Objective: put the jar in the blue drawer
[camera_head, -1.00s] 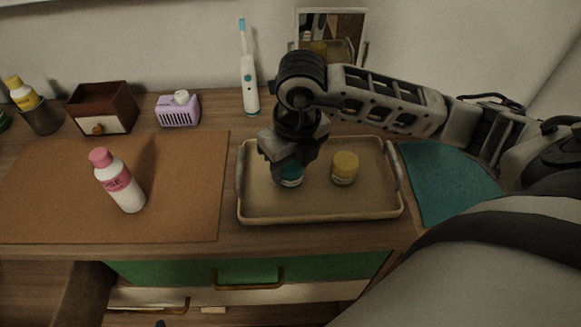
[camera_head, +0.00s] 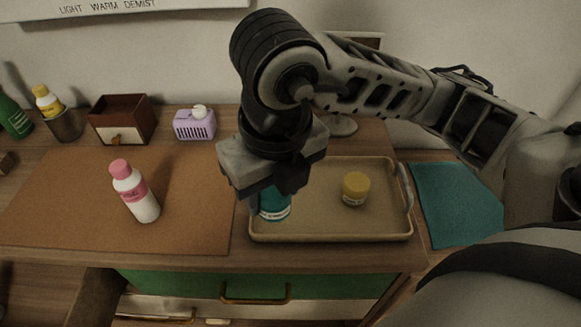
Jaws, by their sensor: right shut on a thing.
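My right gripper (camera_head: 274,192) points down over the left part of the tan tray (camera_head: 330,233). It is shut on a teal jar (camera_head: 275,205) with a pale label; the gripper hides the jar's upper part. I cannot tell how far the jar is above the tray floor. A second jar, yellow-lidded (camera_head: 356,188), stands on the tray to the right, apart from the gripper. Below the tabletop is a closed green drawer front (camera_head: 180,284) with a brass handle (camera_head: 255,298). I see no plainly blue drawer front. My left gripper is not in view.
A pink-capped white bottle (camera_head: 136,192) stands on the brown mat (camera_head: 60,215). Behind are a small brown box (camera_head: 121,119), a lilac holder (camera_head: 195,124) and a cup with a yellow bottle (camera_head: 47,101). A teal cloth (camera_head: 457,205) lies right. A wooden panel (camera_head: 95,297) juts out lower left.

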